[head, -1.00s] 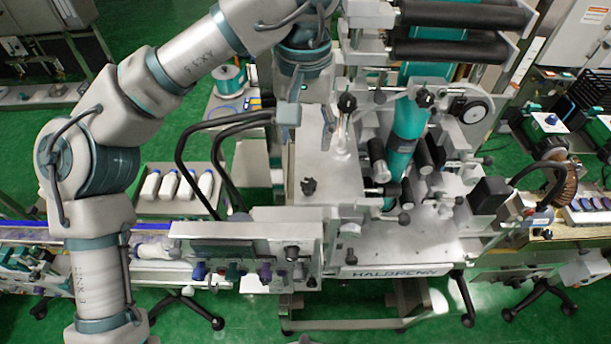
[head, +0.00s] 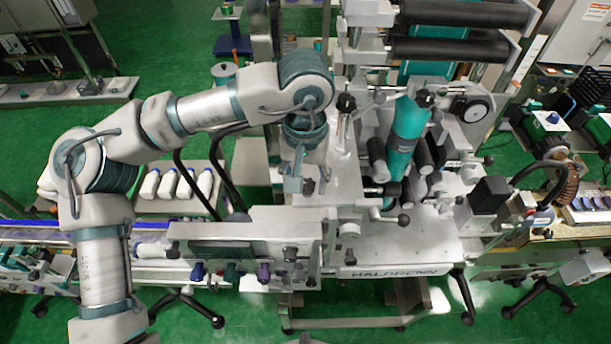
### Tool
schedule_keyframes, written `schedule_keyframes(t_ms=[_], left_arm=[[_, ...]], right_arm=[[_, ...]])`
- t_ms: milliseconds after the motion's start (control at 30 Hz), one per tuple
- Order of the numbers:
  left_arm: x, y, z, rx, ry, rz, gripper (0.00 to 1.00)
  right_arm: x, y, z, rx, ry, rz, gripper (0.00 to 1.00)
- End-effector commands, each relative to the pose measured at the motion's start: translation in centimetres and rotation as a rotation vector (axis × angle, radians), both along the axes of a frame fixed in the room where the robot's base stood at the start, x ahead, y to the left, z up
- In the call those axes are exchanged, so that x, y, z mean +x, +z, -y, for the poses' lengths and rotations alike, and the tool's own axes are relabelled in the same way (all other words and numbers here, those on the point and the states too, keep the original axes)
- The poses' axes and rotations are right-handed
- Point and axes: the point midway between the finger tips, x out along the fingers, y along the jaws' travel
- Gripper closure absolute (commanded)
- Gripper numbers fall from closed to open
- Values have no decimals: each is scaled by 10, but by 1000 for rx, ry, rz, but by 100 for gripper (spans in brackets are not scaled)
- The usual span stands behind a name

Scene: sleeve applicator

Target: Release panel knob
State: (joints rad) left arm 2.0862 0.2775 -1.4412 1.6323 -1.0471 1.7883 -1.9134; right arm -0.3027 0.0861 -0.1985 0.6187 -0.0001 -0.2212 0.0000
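The control panel (head: 300,232) stands at the front left of the machine, with several knobs along its front. My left gripper (head: 308,185) points down over the metal plate, just behind the panel's top edge and apart from the front knobs. Its fingers are small and partly hidden, so I cannot tell whether they are open or shut. It hides the plate where a dark knob showed earlier. My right gripper is not in view.
White bottles (head: 185,184) lie in a tray at the left. The plate's front right part (head: 400,238) is fairly clear.

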Motion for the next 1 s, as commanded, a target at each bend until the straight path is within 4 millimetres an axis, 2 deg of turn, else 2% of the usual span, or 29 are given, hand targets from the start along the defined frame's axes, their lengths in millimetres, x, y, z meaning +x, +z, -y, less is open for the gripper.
schedule_keyframes(t_ms=[33,200,633,1000], left_arm=[[0,0,1,1,-1,0,60],[0,0,0,3,0,0,100],[1,-1,1,1,57,-1,100],[1,-1,1,0,335,-2,100]], right_arm=[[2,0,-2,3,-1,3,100],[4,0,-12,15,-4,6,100],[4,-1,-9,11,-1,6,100],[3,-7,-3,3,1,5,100]])
